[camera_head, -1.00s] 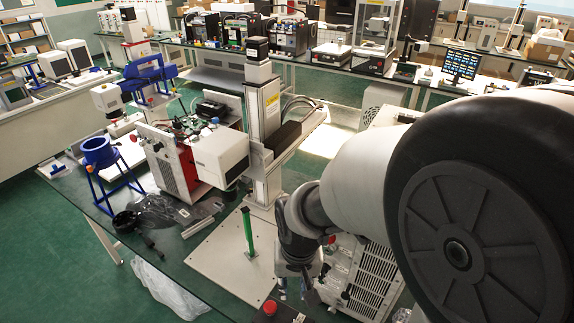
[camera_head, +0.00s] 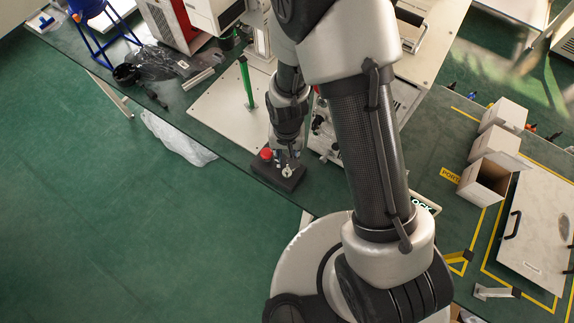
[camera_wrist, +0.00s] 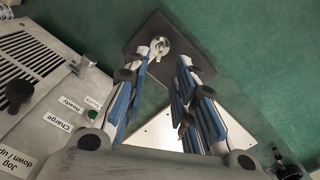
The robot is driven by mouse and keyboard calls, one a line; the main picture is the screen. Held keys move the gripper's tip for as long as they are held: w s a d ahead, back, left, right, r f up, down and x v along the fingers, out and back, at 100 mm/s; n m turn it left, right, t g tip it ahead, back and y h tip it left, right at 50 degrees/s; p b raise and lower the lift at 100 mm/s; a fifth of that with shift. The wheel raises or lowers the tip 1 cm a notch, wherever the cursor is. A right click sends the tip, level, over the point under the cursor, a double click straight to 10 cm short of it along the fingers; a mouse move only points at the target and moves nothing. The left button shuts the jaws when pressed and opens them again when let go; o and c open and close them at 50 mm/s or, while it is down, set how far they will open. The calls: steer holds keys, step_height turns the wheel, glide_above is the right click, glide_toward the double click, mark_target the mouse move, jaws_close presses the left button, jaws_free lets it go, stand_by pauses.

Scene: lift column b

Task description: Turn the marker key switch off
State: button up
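The marker key switch is a silver round switch with a small key (camera_wrist: 159,46) on a dark box (camera_wrist: 188,36). In the head view the silver key switch (camera_head: 287,171) sits on the box (camera_head: 264,171) near the table's front edge, beside a red knob (camera_head: 266,154). My gripper (camera_wrist: 160,64) is open, with blue-padded fingers on either side in the wrist view. The key lies near its left fingertip; whether they touch I cannot tell. In the head view my gripper (camera_head: 287,150) is right above the box and partly hides it.
A grey control panel (camera_wrist: 42,135) with vents, labels and a black knob stands close on the left in the wrist view. A green post (camera_head: 246,82) rises from the white plate. White boxes (camera_head: 487,180) stand on the right.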

mark_target(287, 170)
step_height(287, 170, down, 7)
steer(key=shift+r+b, duration=0.1)
steer(key=shift+b, duration=0.45)
steer(key=shift+c, duration=0.6)
jaws_close()
